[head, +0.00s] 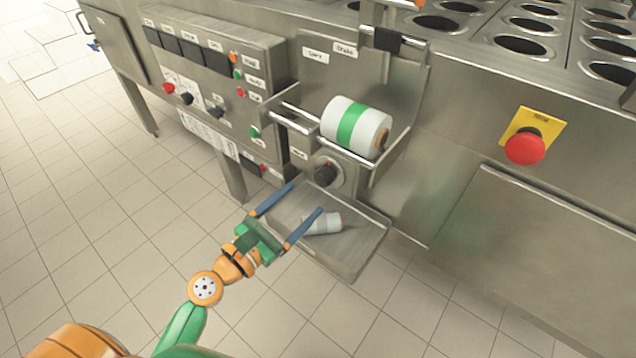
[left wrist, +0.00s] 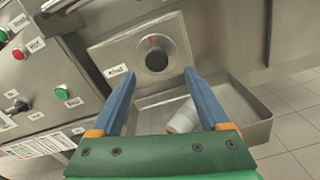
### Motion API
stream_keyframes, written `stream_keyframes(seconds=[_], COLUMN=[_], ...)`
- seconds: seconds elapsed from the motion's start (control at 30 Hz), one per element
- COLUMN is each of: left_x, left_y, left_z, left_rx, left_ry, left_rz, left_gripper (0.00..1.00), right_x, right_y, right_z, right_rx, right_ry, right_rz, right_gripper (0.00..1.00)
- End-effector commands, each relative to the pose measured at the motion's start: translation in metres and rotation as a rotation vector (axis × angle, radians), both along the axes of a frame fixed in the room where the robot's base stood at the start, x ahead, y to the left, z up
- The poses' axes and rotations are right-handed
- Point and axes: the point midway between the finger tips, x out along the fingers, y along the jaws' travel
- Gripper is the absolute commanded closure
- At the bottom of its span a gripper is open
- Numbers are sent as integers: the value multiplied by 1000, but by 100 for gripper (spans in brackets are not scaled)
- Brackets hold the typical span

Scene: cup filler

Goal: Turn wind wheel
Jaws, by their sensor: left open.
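The wheel is a dark round knob (head: 325,172) on a metal plate low on the machine front, below the film roll. In the left wrist view the knob (left wrist: 156,58) has a red mark at its top, with a small label to its left. My left gripper (head: 306,198) has its two blue fingers spread wide with nothing between them. The fingers point at the knob and stop short of it. In the left wrist view the knob shows between and beyond the fingertips (left wrist: 160,73). My right gripper is not in view.
A metal tray (head: 365,245) juts out under the knob, with a small white-grey roll (head: 322,223) lying in it. A white roll with a green band (head: 352,127) sits in a rail holder above. A button panel (head: 215,80) stands left; a red emergency button (head: 525,148) is right.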

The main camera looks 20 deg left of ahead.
Motion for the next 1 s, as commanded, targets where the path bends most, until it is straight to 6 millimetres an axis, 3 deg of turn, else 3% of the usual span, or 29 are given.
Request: stream_keyframes(seconds=[0.33, 0.67, 0.97, 1.0], left_x=[58, 68, 67, 67], left_y=[-16, -20, -20, -20], left_z=[3, 2, 1, 1], left_rx=[-50, -45, -45, -44], left_ry=[4, 6, 6, 7], left_rz=[18, 15, 15, 15], left_gripper=[21, 21, 100, 100], right_x=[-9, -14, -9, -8], right_y=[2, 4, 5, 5], right_z=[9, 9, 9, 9], right_rx=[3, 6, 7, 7], right_ry=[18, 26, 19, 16], right_rz=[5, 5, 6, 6], right_gripper=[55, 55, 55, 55])
